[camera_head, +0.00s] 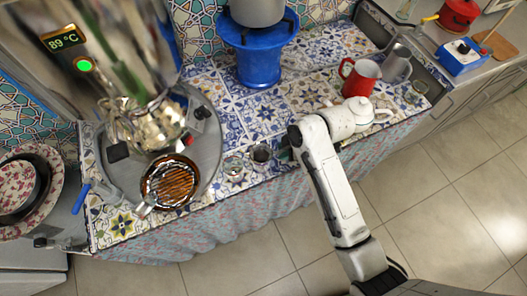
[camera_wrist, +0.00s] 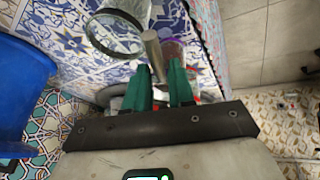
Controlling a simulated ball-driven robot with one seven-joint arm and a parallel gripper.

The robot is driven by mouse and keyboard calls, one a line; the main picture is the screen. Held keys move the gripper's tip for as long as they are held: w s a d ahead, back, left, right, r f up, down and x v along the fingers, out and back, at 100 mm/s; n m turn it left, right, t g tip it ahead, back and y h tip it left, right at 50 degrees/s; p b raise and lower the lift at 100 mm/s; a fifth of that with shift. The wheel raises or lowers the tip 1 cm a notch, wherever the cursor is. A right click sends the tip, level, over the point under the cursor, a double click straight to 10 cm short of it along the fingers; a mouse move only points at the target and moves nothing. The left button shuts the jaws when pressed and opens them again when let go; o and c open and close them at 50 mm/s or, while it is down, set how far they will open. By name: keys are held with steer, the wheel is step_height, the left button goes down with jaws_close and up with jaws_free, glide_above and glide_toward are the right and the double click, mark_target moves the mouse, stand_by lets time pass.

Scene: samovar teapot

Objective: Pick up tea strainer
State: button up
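In the wrist view, my gripper (camera_wrist: 160,70) has two green fingers standing apart. A grey metal rod (camera_wrist: 152,48) reaches in between their tips; I cannot tell whether the fingers press on it. Beside it is a round, dark-rimmed piece (camera_wrist: 88,28) with patterned tile showing through. It may be the tea strainer with the rod as its handle, but I cannot be sure. In the head view, my gripper (camera_head: 285,153) is low at the counter's front edge, just right of a small dark-filled glass (camera_head: 262,153). My wrist hides much there; no strainer can be made out.
A clear glass (camera_head: 233,165) stands to the left. A blue stand (camera_head: 259,66) is behind. A red mug (camera_head: 360,78) and white teapot (camera_head: 362,108) stand right, close to my wrist.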

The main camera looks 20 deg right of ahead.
steer(key=shift+w+a+f, duration=0.15)
steer(key=shift+f, duration=0.35)
jaws_close()
